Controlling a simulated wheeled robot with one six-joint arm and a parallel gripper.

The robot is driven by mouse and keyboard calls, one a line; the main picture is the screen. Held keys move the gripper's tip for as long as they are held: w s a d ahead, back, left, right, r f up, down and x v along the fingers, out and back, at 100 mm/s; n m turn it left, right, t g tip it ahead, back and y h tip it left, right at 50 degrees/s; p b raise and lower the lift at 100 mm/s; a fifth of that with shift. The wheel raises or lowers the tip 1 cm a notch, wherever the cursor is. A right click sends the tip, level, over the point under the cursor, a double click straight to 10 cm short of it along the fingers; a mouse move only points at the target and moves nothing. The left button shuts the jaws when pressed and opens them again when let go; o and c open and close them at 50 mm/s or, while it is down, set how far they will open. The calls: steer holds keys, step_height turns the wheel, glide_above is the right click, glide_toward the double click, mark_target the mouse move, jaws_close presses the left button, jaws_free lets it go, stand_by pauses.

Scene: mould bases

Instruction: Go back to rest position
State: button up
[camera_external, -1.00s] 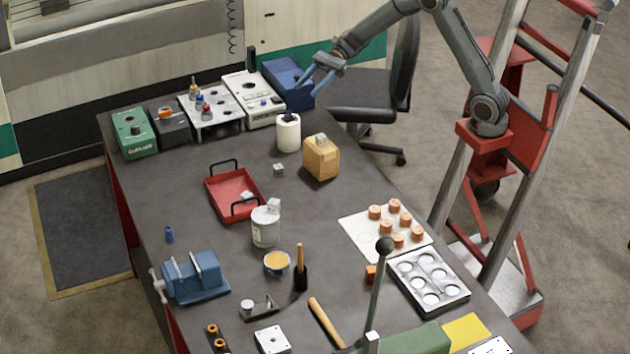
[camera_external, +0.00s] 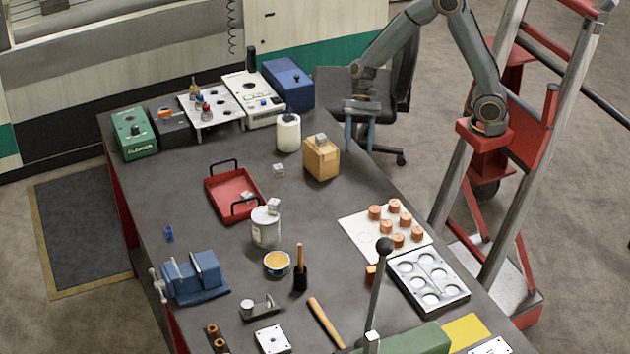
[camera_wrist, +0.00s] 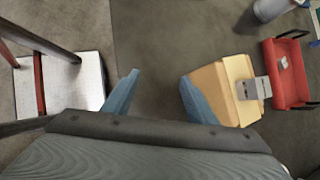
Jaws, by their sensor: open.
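My gripper (camera_external: 360,145) is open and empty. In the external view it points down beside the table's far right edge, to the right of the tan block (camera_external: 322,160). In the wrist view, my gripper (camera_wrist: 157,90) shows two blue fingers spread wide apart. The right finger overlaps the tan block (camera_wrist: 215,88) in the picture; I cannot tell that they touch. A small grey cube (camera_wrist: 254,88) rests on the tan block.
A white canister (camera_external: 288,134) stands left of the tan block. A red tray (camera_external: 228,190) lies farther left. A blue box (camera_external: 288,84) stands at the table's far edge. A black chair (camera_external: 335,85) is behind my gripper.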

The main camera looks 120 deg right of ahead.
steer(key=s+a+f+n+g+h, duration=0.1)
steer(key=s+a+n+h, duration=0.2)
steer(key=n, duration=0.7)
steer(key=s+a+f+n+g+h, duration=0.1)
steer(key=s+a+f+n+h, duration=0.1)
steer(key=s+a+n, duration=0.6)
steer(key=a+n+h, duration=0.1)
steer(key=a+n, duration=0.2)
steer(key=shift+a+f+g, duration=0.15)
steer(key=shift+a+g, duration=0.2)
steer(key=shift+g, duration=0.05)
